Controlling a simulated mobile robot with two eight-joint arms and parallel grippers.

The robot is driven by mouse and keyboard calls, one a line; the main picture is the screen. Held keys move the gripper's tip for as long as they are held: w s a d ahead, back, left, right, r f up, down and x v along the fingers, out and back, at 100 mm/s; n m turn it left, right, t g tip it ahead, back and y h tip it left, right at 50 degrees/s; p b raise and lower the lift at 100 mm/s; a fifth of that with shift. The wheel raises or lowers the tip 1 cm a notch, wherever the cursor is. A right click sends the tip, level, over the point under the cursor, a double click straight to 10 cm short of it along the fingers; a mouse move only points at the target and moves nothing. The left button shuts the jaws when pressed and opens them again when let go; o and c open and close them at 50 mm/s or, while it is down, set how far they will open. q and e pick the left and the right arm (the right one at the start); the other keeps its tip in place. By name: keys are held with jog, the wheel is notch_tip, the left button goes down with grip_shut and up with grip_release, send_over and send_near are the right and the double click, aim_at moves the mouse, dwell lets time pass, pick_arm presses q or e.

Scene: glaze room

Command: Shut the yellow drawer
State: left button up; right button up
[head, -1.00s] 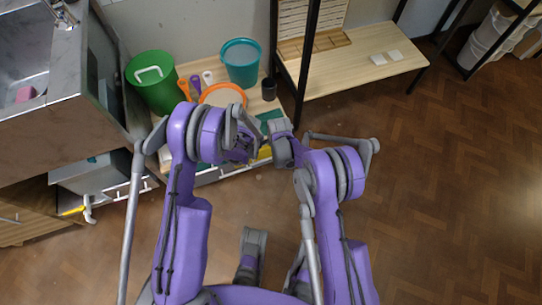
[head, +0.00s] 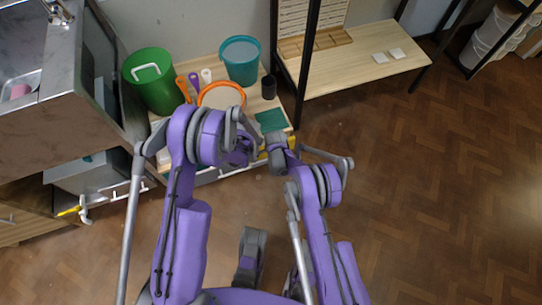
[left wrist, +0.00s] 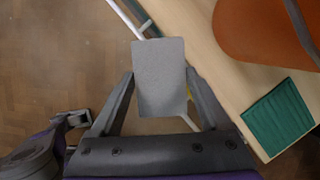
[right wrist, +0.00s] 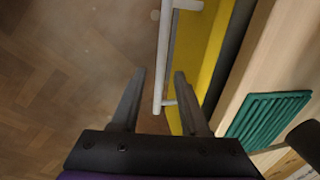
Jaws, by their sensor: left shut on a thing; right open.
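The yellow drawer (right wrist: 212,45) shows in the right wrist view as a yellow front with a pale bar handle (right wrist: 166,50). A dark strip lies between the front and the wooden top. In the head view only slivers of yellow (head: 291,142) show behind my right arm. My right gripper (right wrist: 159,74) is open, with the handle's lower end between its fingers, not clamped. My left gripper (left wrist: 160,76) is shut on a plain grey rectangular block (left wrist: 158,95), held near the bench's front edge. Its lower part is hidden. How far the drawer stands out is hard to tell.
The wooden bench (head: 212,70) carries a green bin (head: 150,95), a teal bucket (head: 240,62), an orange round container (head: 222,88), a black cup (head: 269,87) and a green ribbed mat (head: 270,120). A sink cabinet (head: 85,75) stands left. The floor at right is clear.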

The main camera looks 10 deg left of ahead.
grip_shut()
dwell(1.4)
